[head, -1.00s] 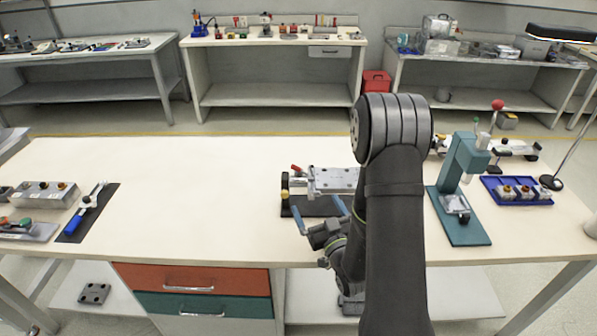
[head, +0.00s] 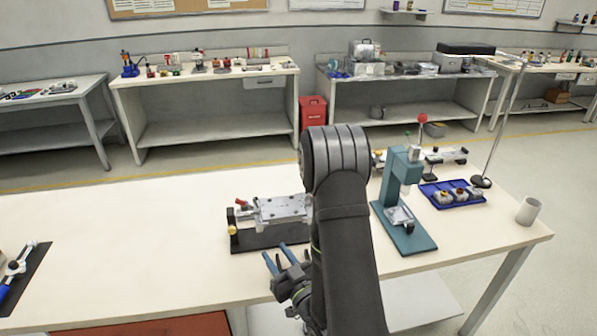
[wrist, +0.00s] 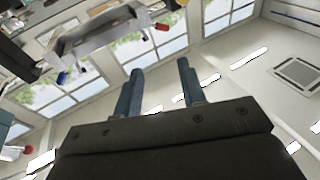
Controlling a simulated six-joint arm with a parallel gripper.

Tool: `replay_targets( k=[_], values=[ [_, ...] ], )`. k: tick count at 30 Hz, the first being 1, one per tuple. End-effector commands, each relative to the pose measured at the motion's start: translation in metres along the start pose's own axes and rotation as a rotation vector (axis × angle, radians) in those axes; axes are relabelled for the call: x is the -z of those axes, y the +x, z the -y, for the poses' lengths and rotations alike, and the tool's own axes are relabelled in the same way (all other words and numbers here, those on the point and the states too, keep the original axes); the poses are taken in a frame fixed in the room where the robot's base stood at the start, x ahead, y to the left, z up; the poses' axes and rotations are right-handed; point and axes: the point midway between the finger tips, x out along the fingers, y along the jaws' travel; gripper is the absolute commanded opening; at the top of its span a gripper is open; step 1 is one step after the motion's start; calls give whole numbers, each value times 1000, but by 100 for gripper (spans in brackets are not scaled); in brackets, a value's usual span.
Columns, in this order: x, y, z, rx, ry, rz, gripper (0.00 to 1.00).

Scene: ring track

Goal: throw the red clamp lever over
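The red clamp lever (head: 242,203) shows as a small red tip at the back left end of a metal clamp fixture (head: 282,209). The fixture stands on a black base plate (head: 268,240) on the bench. Its lower lever parts are too small to make out. My gripper (head: 275,254) is in front of the fixture, toward the bench's near edge, apart from the lever. Its two blue fingers are open and empty. In the wrist view the fingers (wrist: 160,85) are apart, with the fixture (wrist: 100,38) and a small red part (wrist: 162,27) beyond them.
A yellow knob (head: 233,230) sits at the fixture's left end. The bench left of the fixture is clear up to a blue-handled tool (head: 18,270).

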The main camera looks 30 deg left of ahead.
Motion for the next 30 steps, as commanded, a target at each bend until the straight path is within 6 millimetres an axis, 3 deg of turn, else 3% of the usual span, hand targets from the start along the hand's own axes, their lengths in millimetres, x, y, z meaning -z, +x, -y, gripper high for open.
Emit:
replay_targets(
  k=[5, 12, 18, 25, 30],
  values=[
    [6, 9, 3, 1, -157, 25, 24],
    [23, 31, 9, 13, -625, 115, 24],
    [32, 39, 12, 31, -887, 169, 24],
    [31, 52, 12, 39, -952, 182, 24],
    [26, 81, 11, 38, -950, 181, 24]
  ],
)
